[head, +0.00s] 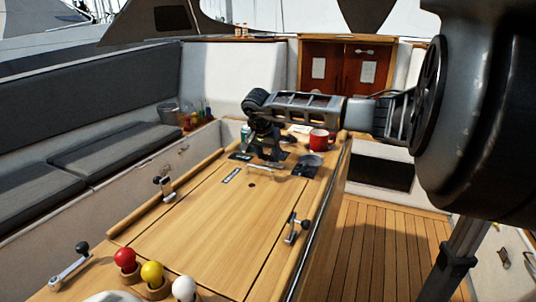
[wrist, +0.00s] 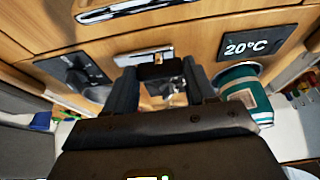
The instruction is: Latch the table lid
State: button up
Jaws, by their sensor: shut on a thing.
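The wooden table lid (head: 205,215) lies flat and level in the table top. A chrome latch with a black knob (head: 163,187) sits at its left edge, and a similar latch (head: 295,229) at its right edge. My gripper (head: 267,152) points down at the far end of the table. In the wrist view, my gripper (wrist: 160,82) is shut on a small dark latch part (wrist: 158,72) next to a chrome latch plate (wrist: 143,55). The fingers hide most of the held part. A chrome handle (wrist: 130,11) lies just beyond it; it also shows in the head view (head: 265,169).
A red mug (head: 319,139) stands close right of my gripper. A teal can (wrist: 244,92) and a 20°C display (wrist: 258,47) are near the fingers. Red, yellow and white knobs (head: 153,273) stand at the near end. The deck (head: 385,245) at right is clear.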

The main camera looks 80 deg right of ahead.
jog(key=shift+m, duration=0.4)
jog(key=shift+c, duration=0.2)
jog(key=m, duration=0.2)
jog(key=m+g+b, duration=0.1)
jog(key=shift+w+d+m+g+y+b, duration=0.1)
jog(key=shift+w+m+g+y+b, duration=0.05)
jog(key=shift+m+g+y+b, duration=0.2)
jog(key=m, duration=0.2)
jog(key=m+g+y, duration=0.1)
jog(key=m, duration=0.1)
jog(key=shift+w+d+m+y, duration=0.1)
jog(key=shift+m+y, duration=0.15)
jog(key=shift+m, duration=0.1)
jog(key=m+y, duration=0.1)
jog(key=m, duration=0.3)
jog(key=shift+d+r+g+y, duration=0.1)
jog(key=shift+g+y, duration=0.25)
jog(key=shift+y, duration=0.05)
jog(key=m, duration=0.2)
jog(key=m+y+p, duration=0.1)
jog(key=m, duration=0.1)
jog(key=shift+d+m+y, duration=0.1)
jog(key=shift+m+y, duration=0.2)
jog(key=o, duration=1)
jog(key=shift+o, duration=0.2)
jog(key=b+v, duration=0.1)
jog(key=v, duration=0.6)
jog(key=shift+r, duration=0.3)
